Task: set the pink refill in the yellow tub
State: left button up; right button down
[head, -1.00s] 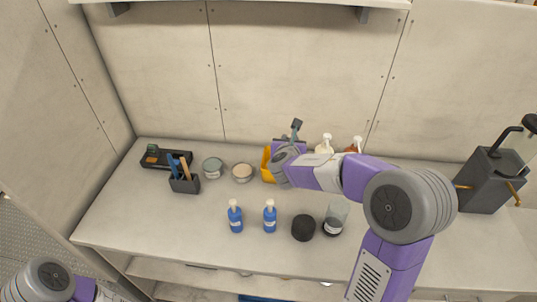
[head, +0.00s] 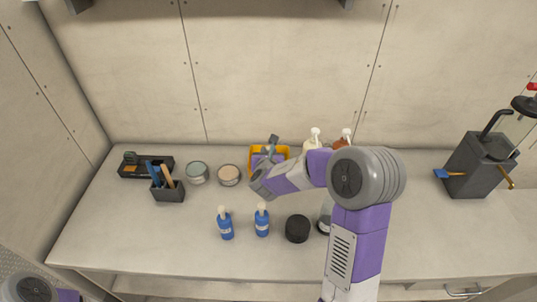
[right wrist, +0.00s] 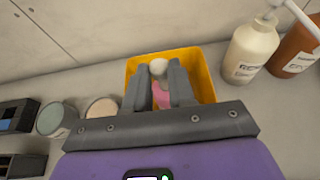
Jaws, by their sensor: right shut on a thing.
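The yellow tub (head: 284,150) stands at the back of the counter against the wall. It also shows in the right wrist view (right wrist: 203,75), around my fingers. My right gripper (right wrist: 160,72) is shut on the pink refill (right wrist: 161,97), which has a round white top. The refill is between the two grey fingers, inside the tub's outline. I cannot tell whether it touches the tub's floor. In the head view my right gripper (head: 271,150) is over the tub, and the refill is hard to make out there. My left gripper is out of view.
A white pump bottle (right wrist: 250,50) and a brown one (right wrist: 296,48) stand right of the tub. Two round tins (head: 228,175) (head: 197,172) are to its left. Two blue bottles (head: 225,225) (head: 262,221) and a black round thing (head: 297,229) stand in front.

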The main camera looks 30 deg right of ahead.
jog(key=c, duration=0.9)
grip_release()
jog(key=shift+c, duration=0.2)
jog(key=v, duration=1.2)
jog(key=shift+p, duration=0.35)
